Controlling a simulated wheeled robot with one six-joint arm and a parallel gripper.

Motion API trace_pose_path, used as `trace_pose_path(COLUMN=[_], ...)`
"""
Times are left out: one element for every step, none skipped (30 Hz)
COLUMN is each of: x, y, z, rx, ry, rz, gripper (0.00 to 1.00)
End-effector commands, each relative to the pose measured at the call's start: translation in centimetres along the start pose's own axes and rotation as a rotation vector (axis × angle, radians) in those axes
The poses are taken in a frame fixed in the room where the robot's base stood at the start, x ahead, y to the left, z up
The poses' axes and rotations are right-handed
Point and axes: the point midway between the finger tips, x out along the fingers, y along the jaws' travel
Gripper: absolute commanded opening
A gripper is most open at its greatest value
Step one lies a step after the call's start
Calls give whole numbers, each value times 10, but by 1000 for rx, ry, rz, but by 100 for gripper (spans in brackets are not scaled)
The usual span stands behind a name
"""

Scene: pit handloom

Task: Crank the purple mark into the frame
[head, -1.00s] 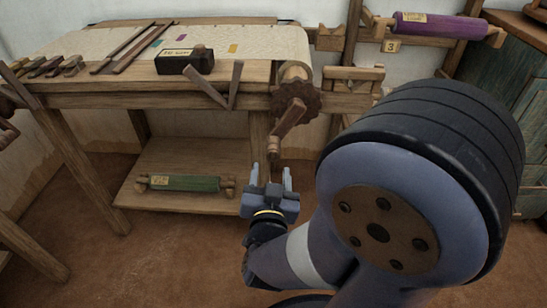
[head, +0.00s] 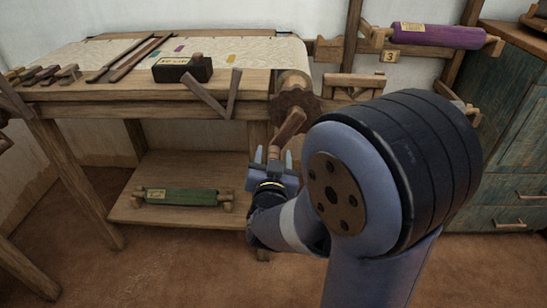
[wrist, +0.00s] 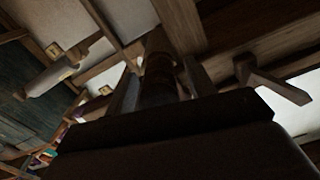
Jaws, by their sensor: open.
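The purple mark (head: 179,48) is a small patch on the pale cloth (head: 265,50) stretched over the loom, left of a yellow mark (head: 231,58). The wooden crank (head: 290,124) slopes down and left from the toothed wheel (head: 297,104) at the loom's right front. My gripper (head: 272,158) points up at the crank's lower end, its jaws open. In the wrist view the dark crank handle (wrist: 159,75) stands between the two fingers of my gripper (wrist: 162,85). I cannot tell whether they touch it.
A dark labelled block (head: 182,69) sits on the loom's front beam, beside a wooden V-shaped piece (head: 230,98). A green roll (head: 182,196) lies on the low shelf (head: 150,215). Floor in front is clear.

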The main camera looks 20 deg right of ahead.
Motion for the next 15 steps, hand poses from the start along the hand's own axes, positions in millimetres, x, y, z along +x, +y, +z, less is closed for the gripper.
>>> trace_pose_path(x=[4, 6, 7, 8, 8, 8, 8, 8, 8, 8, 8, 8, 8, 8, 8], y=[1, 0, 0, 0, 0, 0, 0, 0, 0, 0, 0, 0, 0, 0, 0], z=[0, 0, 0, 0, 0, 0, 0, 0, 0, 0, 0, 0, 0, 0, 0], rx=[0, 0, 0, 0, 0, 0, 0, 0, 0, 0, 0, 0, 0, 0, 0], ry=[1, 1, 1, 0, 0, 0, 0, 0, 0, 0, 0, 0, 0, 0, 0], rz=[1, 1, 0, 0, 0, 0, 0, 0, 0, 0, 0, 0, 0, 0, 0], gripper=[52, 52, 52, 52, 52, 52, 52, 52, 52, 52, 52, 51, 49, 46, 43])
